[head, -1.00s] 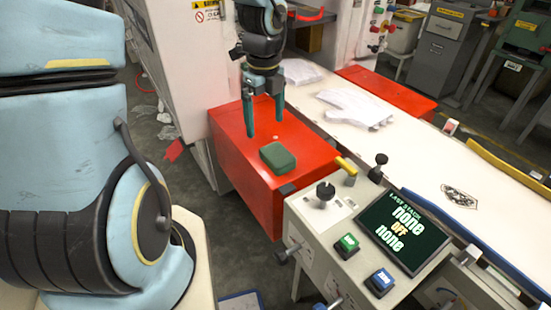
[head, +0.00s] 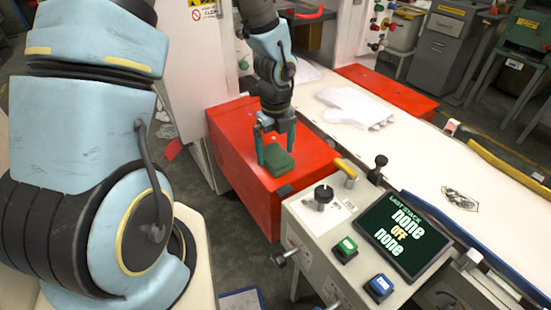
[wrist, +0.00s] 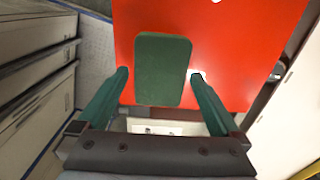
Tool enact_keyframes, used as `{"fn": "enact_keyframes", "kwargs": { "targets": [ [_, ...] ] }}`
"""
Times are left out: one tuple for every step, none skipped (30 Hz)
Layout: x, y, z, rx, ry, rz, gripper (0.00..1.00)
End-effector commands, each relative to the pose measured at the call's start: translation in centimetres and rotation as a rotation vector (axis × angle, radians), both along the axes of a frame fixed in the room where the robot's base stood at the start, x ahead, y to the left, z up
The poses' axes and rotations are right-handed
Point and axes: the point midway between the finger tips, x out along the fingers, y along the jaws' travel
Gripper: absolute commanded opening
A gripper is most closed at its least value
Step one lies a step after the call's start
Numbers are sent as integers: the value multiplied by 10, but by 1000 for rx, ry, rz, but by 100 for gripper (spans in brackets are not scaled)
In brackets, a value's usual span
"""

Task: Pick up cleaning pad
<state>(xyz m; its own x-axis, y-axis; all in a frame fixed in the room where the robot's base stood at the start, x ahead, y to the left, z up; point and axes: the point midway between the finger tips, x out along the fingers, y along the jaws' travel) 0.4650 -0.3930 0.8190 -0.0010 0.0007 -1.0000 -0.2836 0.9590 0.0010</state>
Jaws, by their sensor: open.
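The cleaning pad (head: 278,160) is a dark green block with rounded corners. It lies on top of the red box (head: 234,126) beside the conveyor. My gripper (head: 275,152) is open, with its two green fingers pointing down close to the pad on either side in the head view. In the wrist view the pad (wrist: 162,69) lies ahead of my gripper (wrist: 160,78), between the lines of the two fingers and nearer the left one. A gap shows between the pad and each finger. Whether the fingertips have reached the pad's height is hard to tell.
The control panel (head: 325,215) with knobs, buttons and a screen (head: 404,233) stands just right of the red box. White gloves (head: 355,107) lie on the pale conveyor (head: 420,160). A white cabinet (head: 187,60) stands behind the box at left.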

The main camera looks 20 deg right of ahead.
Motion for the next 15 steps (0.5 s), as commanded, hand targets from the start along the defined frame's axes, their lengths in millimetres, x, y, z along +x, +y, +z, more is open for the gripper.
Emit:
{"fn": "enact_keyframes", "kwargs": {
  "targets": [
    [-1,0,-3,1,1,-2,100],
    [0,-1,-4,0,0,-2,100],
    [0,-1,-5,-1,-1,-1,100],
    [0,-1,-5,-2,-2,-1,100],
    [0,0,-5,-2,-2,-1,100],
    [0,0,-5,-2,-2,0,100],
    [0,0,-5,-2,-2,0,100],
    [0,0,-5,-2,-2,0,100],
    [0,0,-5,-2,-2,0,99],
    [0,0,-5,-1,-1,0,96],
    [0,0,-5,-1,-1,0,92],
    [0,0,-5,-1,-1,0,88],
    [0,0,-5,-1,-1,0,84],
    [0,0,-5,-1,-1,0,81],
    [0,0,-5,-1,-1,0,76]
  ]
}}
